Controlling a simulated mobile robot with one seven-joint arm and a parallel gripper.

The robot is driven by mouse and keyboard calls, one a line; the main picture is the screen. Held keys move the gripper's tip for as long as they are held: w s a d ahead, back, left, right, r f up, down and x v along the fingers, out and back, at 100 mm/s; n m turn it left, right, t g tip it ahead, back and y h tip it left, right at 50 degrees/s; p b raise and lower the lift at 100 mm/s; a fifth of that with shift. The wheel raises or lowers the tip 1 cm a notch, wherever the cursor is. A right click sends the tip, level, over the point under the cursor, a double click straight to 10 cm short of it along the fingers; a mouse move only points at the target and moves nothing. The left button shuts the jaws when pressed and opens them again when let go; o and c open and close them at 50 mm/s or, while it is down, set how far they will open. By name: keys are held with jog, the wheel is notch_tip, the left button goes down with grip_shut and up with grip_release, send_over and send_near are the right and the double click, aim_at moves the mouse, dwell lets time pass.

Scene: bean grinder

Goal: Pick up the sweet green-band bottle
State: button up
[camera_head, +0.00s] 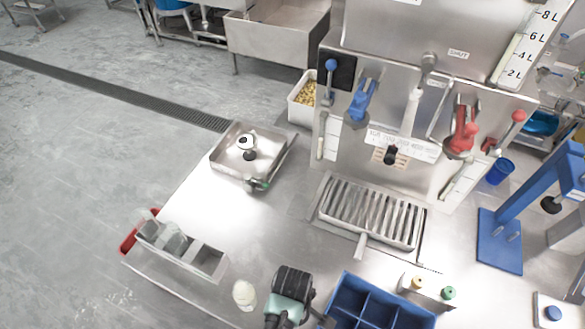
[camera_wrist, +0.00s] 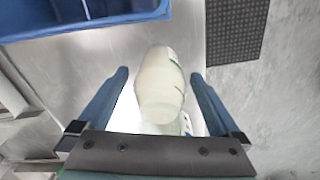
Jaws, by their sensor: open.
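In the wrist view, a pale whitish bottle (camera_wrist: 160,85) with thin green lines along its right side lies between the two blue fingers of my gripper (camera_wrist: 160,74). The fingers are open, with a gap on each side of the bottle, and neither touches it. The palm bar hides the near end of the bottle, and its label cannot be read. In the head view, the dark and teal end of my arm is at the bottom centre. A pale rounded object (camera_head: 244,294) stands just left of it; I cannot tell whether it is the same bottle.
A blue divided crate (camera_head: 345,292) is right of my gripper, and its edge shows in the wrist view (camera_wrist: 85,22).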

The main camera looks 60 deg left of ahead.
jog(key=c, duration=1.4)
jog(key=shift+o, duration=0.2)
jog(key=shift+r, duration=0.1)
